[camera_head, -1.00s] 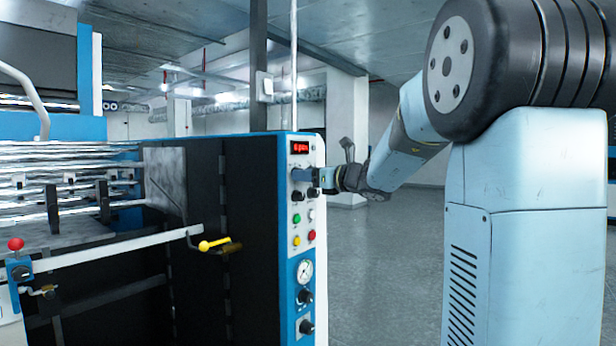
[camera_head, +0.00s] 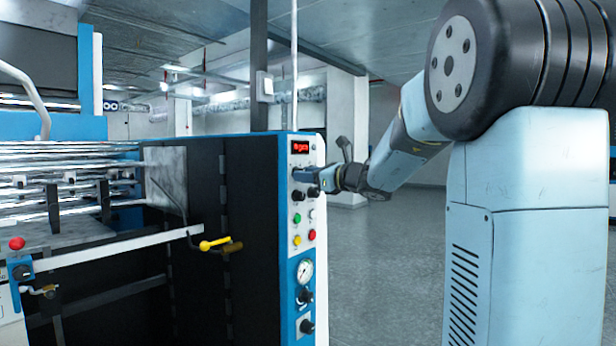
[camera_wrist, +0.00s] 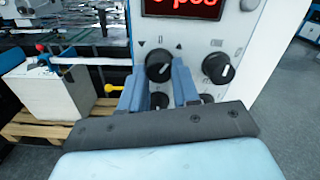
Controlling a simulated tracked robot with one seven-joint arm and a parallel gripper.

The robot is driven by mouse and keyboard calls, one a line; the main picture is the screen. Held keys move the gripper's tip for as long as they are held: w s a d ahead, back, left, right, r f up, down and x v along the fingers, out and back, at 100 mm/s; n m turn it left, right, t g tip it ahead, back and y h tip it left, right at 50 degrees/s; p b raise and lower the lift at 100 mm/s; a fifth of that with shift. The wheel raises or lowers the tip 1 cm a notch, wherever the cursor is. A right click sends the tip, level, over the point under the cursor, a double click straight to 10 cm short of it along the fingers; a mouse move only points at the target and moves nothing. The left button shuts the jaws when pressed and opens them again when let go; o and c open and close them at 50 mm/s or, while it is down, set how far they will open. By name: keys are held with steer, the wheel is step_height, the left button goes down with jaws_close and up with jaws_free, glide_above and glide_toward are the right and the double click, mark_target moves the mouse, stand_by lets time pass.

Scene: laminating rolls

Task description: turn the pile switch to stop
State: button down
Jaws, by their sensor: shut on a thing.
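The control panel (camera_wrist: 197,42) on the machine's front carries two dark upper knobs. The upper left knob (camera_wrist: 158,64), with small arrow and square marks above it, is between the two blue fingers of my gripper (camera_wrist: 158,76); I take it for the pile switch. My gripper is shut on it, and its pointer angle is hard to read. The upper right knob (camera_wrist: 217,68) is free, just right of the fingers. In the head view my gripper (camera_head: 306,176) reaches the panel (camera_head: 303,215) from the right, below the red display (camera_head: 300,147), hiding part of the knobs.
Lower knobs (camera_wrist: 207,98) are partly hidden behind my gripper. Green (camera_head: 297,218), yellow (camera_head: 297,240) and red (camera_head: 312,235) buttons and a gauge (camera_head: 305,270) are below on the panel. A yellow-handled lever (camera_head: 215,243) sticks out at left. The floor at right is clear.

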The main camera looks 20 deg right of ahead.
steer(key=n, duration=0.6)
steer(key=shift+d, duration=0.1)
stand_by(0.5)
steer(key=c, duration=0.8)
jaws_free()
steer(key=v, duration=1.3)
steer(key=shift+s+d, duration=0.2)
steer(key=shift+s, duration=0.1)
steer(key=shift+a, duration=0.1)
